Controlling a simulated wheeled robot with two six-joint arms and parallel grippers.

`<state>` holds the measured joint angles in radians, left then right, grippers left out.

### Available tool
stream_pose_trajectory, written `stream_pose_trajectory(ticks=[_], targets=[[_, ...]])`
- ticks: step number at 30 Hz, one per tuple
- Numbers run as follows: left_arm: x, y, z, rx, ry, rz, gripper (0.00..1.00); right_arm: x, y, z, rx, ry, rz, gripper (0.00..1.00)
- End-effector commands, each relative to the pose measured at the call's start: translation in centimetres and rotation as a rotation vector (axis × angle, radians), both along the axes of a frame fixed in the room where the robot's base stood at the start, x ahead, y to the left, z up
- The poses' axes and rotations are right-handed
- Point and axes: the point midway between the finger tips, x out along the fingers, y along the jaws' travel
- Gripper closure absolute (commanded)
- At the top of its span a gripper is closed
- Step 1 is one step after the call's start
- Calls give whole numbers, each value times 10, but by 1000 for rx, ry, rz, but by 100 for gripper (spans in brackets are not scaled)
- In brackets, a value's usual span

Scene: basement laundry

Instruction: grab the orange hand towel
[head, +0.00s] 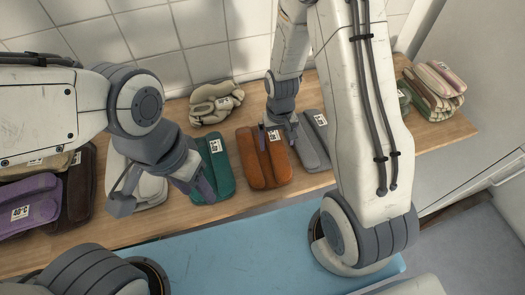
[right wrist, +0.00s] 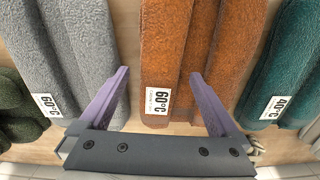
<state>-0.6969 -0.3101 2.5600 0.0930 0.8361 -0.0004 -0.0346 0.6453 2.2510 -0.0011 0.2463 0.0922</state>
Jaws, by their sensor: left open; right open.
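The orange hand towel (head: 256,170) lies folded on the wooden counter between a teal towel and a grey towel. It has a white 60°C label. It also shows in the right wrist view (right wrist: 165,40). My right gripper (head: 279,137) is open and empty at the towel's far end on its grey-towel side. In the right wrist view its fingers (right wrist: 158,95) show with the labelled fold between them; the left finger is by the gap to the grey towel, the right over the orange cloth. Its height above it is unclear. My left gripper (head: 163,195) is open over the white and teal towels.
The teal towel (head: 215,170) and grey towel (head: 310,148) flank the orange one closely. A beige crumpled cloth (head: 214,102) lies behind, by the tiled wall. Purple (head: 30,210) and dark brown towels lie left, a folded stack (head: 437,88) right.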

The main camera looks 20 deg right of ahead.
Motion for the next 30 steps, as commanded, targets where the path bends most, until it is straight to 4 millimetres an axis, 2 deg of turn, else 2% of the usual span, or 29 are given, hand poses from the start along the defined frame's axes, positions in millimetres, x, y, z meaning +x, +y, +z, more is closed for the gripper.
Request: stream_pose_trajectory(ticks=[3, 10, 11, 12, 18, 30], targets=[[0, 0, 0, 0, 0, 0, 50, 0, 0, -10, 0, 0, -1, 3], [0, 0, -1, 0, 0, 0, 50, 0, 0, -11, 0, -2, -1, 3], [0, 0, -1, 0, 0, 0, 50, 0, 0, -11, 0, -2, -1, 10], [0, 0, -1, 0, 0, 0, 50, 0, 0, -11, 0, -2, -1, 25], [0, 0, -1, 0, 0, 0, 50, 0, 0, -11, 0, -2, -1, 100], [0, 0, 0, 0, 0, 0, 50, 1, 0, -6, 0, -3, -1, 100]])
